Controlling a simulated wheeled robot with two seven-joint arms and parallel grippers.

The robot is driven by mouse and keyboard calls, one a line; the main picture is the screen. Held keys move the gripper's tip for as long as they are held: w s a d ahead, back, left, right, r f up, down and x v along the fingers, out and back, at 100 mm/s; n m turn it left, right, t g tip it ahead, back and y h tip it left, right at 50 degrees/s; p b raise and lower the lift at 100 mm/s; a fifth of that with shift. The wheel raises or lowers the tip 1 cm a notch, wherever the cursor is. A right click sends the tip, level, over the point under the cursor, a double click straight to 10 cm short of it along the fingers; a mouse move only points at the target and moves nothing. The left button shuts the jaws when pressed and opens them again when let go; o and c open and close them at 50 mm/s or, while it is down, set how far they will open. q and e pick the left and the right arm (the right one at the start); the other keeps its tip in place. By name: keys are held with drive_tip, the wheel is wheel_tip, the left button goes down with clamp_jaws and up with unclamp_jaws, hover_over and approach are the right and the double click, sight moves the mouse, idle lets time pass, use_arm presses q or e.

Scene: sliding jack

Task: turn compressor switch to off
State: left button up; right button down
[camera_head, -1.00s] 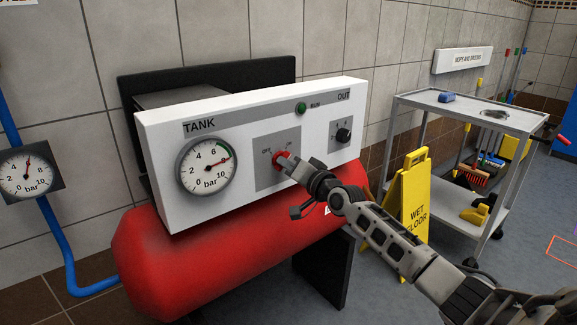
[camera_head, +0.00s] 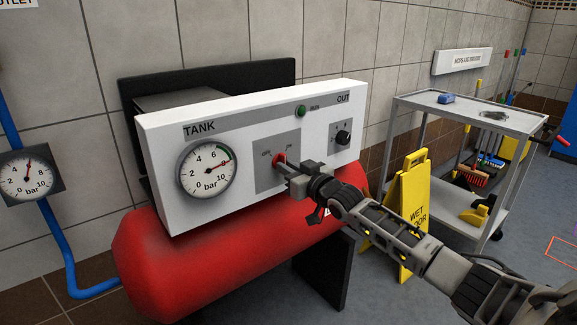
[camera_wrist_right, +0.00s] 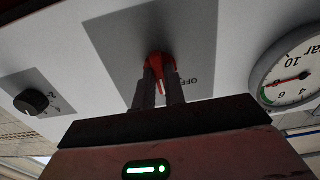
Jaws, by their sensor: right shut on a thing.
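The compressor's white panel (camera_head: 216,118) sits above a red tank (camera_head: 190,262). Its red switch (camera_head: 279,159) is on a grey plate with OFF and ON labels, right of the TANK gauge (camera_head: 207,170). My right gripper (camera_head: 284,164) is at the switch, with its fingers shut on it. In the right wrist view, the two fingers (camera_wrist_right: 160,88) close around the red switch (camera_wrist_right: 158,62), and the OFF label is just right of it. The fingers hide part of the switch. My left gripper is not in view.
A black OUT knob (camera_head: 343,137) and a green RUN lamp (camera_head: 300,111) are on the panel's right part. A yellow wet floor sign (camera_head: 410,205) and a grey cart (camera_head: 470,112) stand to the right. A blue pipe (camera_head: 58,245) runs at the left.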

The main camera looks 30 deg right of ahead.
use_arm(q)
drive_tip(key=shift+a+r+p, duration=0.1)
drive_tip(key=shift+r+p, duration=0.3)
drive_tip(key=shift+p, duration=0.65)
use_arm(e)
drive_tip(key=shift+n, duration=4.6)
drive_tip(key=c, duration=1.5)
unclamp_jaws()
drive_tip(key=shift+o, duration=0.2)
use_arm(q)
drive_tip(key=shift+p, duration=0.35)
use_arm(e)
drive_tip(key=s+d, duration=0.1)
drive_tip(key=s, duration=1.5)
drive_tip(key=shift+d, duration=0.2)
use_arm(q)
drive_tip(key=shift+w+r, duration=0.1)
